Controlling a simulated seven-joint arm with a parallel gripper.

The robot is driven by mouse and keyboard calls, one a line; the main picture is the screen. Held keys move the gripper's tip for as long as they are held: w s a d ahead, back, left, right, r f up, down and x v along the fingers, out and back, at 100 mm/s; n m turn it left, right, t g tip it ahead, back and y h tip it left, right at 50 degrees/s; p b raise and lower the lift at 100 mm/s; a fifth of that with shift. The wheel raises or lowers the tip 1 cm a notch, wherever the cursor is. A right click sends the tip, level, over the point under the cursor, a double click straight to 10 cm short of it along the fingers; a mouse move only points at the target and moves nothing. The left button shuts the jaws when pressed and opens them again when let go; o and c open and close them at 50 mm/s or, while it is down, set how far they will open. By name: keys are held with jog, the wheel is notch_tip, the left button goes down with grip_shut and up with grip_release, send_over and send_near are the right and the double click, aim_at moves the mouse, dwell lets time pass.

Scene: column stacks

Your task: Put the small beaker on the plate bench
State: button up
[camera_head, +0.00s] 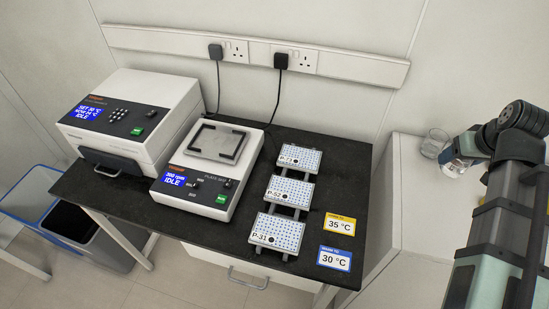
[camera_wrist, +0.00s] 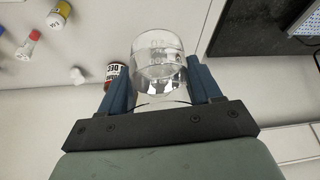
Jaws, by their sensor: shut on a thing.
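My gripper (camera_wrist: 155,90) is shut on a clear glass beaker (camera_wrist: 158,68), which sits between its blue fingers in the wrist view. The black plate bench (camera_head: 190,225) is left of the counter, apart from my gripper. Its dark top also shows in the wrist view (camera_wrist: 240,35).
On the bench are an incubator (camera_head: 150,98), a shaker (camera_head: 213,180), several well plates (camera_head: 290,191) and two temperature cards (camera_head: 338,226). Bare black surface lies left of the plates.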

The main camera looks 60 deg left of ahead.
jog(key=s+a+f+n, duration=0.2)
jog(key=s+a, duration=0.5)
jog(key=a, duration=0.3)
jog(key=s+a+f+n+g, duration=0.1)
jog(key=s+a+f+n, duration=0.1)
jog(key=s+a, duration=0.5)
jog(key=s+a+f+n+g, duration=0.1)
jog(key=s+a+f, duration=0.1)
jog(key=s+a, duration=0.6)
jog(key=shift+a+n+y, duration=0.4)
jog(key=shift+a, duration=3.1)
jog(key=w+a+m+t, duration=0.1)
jog(key=w+a+m, duration=0.2)
jog(key=a, duration=0.5)
jog(key=shift+w+a+r, duration=0.2)
jog(key=shift+a, duration=0.05)
jog(key=shift+f, duration=0.15)
jog(key=shift+f, duration=4.9)
jog(key=shift+f, duration=0.1)
jog(key=o, duration=1.2)
